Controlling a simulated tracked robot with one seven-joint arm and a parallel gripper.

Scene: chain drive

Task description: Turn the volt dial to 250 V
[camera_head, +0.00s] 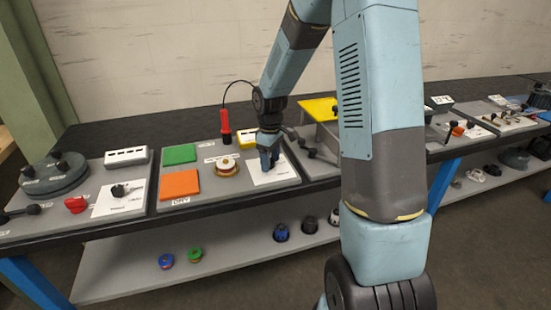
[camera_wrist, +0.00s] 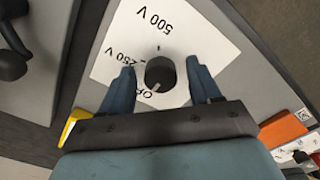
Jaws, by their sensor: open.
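The volt dial (camera_wrist: 160,73) is a round dark knob on a white plate (camera_wrist: 204,42) in the wrist view. Upside-down labels read 500 V, 250 V and a partly hidden OFF (camera_wrist: 136,97). A small light mark on the knob's lower edge faces nearer OFF than 250 V. My gripper (camera_wrist: 162,78) is open, with one blue finger on each side of the knob. Gaps show between the fingers and the knob, though I cannot tell the height. In the head view my gripper (camera_head: 268,163) is over the white plate (camera_head: 284,176) and hides the dial.
On the same panel are a green pad (camera_head: 179,154), an orange pad (camera_head: 179,184) and a brass-coloured round part (camera_head: 228,167). A red probe (camera_head: 226,127) with a black cable stands behind. A panel with black levers (camera_head: 312,151) lies close on the right.

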